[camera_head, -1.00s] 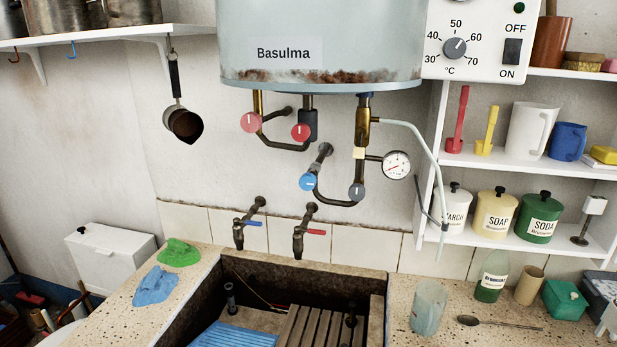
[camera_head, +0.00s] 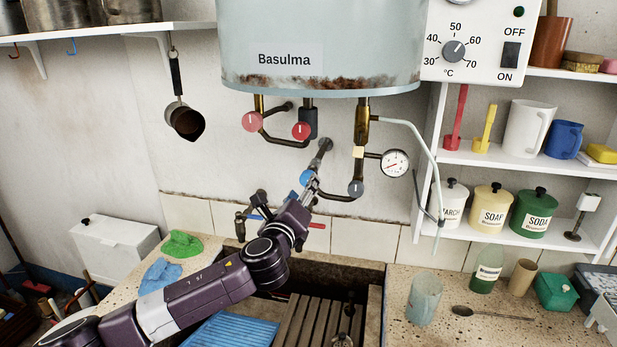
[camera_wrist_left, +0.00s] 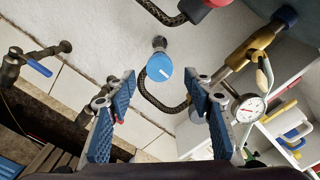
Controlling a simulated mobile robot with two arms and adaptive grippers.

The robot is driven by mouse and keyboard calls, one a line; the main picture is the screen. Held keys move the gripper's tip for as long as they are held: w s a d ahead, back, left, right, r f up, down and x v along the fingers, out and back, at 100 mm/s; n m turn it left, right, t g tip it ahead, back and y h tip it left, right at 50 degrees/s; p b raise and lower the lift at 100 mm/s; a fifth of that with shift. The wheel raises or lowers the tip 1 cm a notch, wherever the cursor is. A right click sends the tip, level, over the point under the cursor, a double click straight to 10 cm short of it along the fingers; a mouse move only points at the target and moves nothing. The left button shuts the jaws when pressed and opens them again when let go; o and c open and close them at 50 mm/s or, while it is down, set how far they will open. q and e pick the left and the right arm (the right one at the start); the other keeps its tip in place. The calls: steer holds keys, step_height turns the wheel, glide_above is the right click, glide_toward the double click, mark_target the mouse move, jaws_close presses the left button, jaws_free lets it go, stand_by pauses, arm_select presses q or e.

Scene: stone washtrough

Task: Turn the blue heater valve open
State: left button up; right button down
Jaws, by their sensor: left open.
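The blue heater valve (camera_head: 306,177) is a round knob on a pipe below the heater, partly hidden by my left gripper in the head view. In the left wrist view the blue valve (camera_wrist_left: 160,68) shows whole, with a white line on its face. My left gripper (camera_head: 311,188) is in front of the valve, reaching up from the lower left. In the left wrist view its two blue-padded fingers (camera_wrist_left: 165,90) are spread apart, with the valve beyond and between them and nothing held. My right gripper is not in view.
The heater tank (camera_head: 320,45) hangs above. Two red valves (camera_head: 252,121) (camera_head: 301,131), a grey knob (camera_head: 356,188) and a pressure gauge (camera_head: 394,163) are close by. The stone trough (camera_head: 375,275) lies below, with taps on the wall. Shelves (camera_head: 480,158) stand at the right.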

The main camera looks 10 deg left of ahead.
mark_target(307, 181)
arm_select(q)
steer(key=shift+w+p, duration=0.9)
steer(key=shift+w, duration=2.45)
steer(key=shift+c, duration=0.3)
steer(key=c, duration=1.1)
